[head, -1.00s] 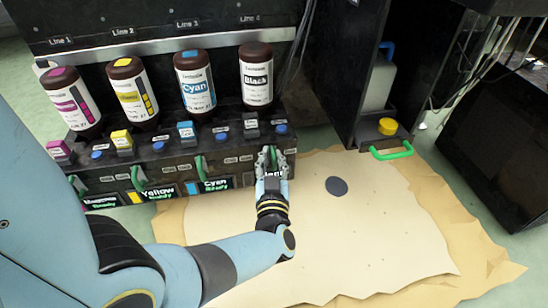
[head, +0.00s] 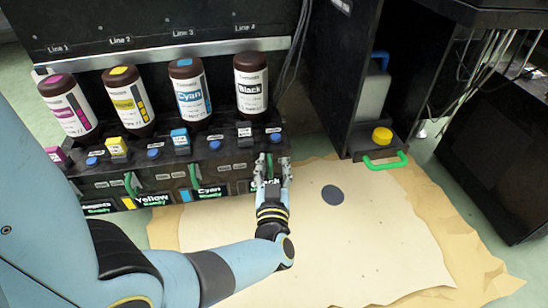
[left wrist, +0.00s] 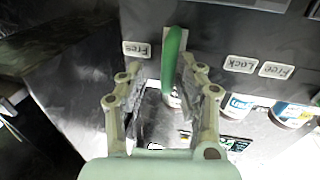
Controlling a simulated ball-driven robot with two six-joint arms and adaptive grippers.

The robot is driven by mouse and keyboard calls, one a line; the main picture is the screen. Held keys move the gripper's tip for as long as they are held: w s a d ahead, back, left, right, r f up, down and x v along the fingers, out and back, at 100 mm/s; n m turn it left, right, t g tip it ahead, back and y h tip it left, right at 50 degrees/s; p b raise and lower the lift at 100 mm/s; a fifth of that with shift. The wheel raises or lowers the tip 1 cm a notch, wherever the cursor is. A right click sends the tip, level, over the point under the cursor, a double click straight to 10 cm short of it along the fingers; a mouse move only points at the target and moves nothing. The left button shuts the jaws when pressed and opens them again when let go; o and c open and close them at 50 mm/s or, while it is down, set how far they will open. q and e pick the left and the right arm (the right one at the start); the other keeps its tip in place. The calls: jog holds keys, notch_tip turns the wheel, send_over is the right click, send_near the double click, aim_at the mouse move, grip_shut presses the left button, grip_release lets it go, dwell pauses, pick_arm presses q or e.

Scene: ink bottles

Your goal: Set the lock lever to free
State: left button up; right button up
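My left gripper (head: 273,166) is in front of the ink panel, at the black line on the right end. In the left wrist view its two fingers (left wrist: 170,95) are apart, one on either side of a green lock lever (left wrist: 174,58). I see no clear contact with either finger. The lever's lower part is near the fingers. A Free label (left wrist: 136,50) sits left of the lever there, and a Lock label (left wrist: 240,64) sits to the right, both upside down. In the head view the gripper mostly hides this lever. My right gripper is not in view.
Cyan's green lever (head: 195,176) and yellow's green lever (head: 130,184) are on the same panel, left of the gripper. The black ink bottle (head: 251,85) stands above. A waste container (head: 373,90) and green handle (head: 386,162) are to the right. The paper sheet (head: 360,230) lies open below.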

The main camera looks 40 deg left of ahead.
pick_arm(q)
jog(key=shift+s+r, duration=0.1)
notch_tip(320, 180, up, 10)
jog(key=shift+f, duration=0.1)
dwell(0.6)
dwell(0.4)
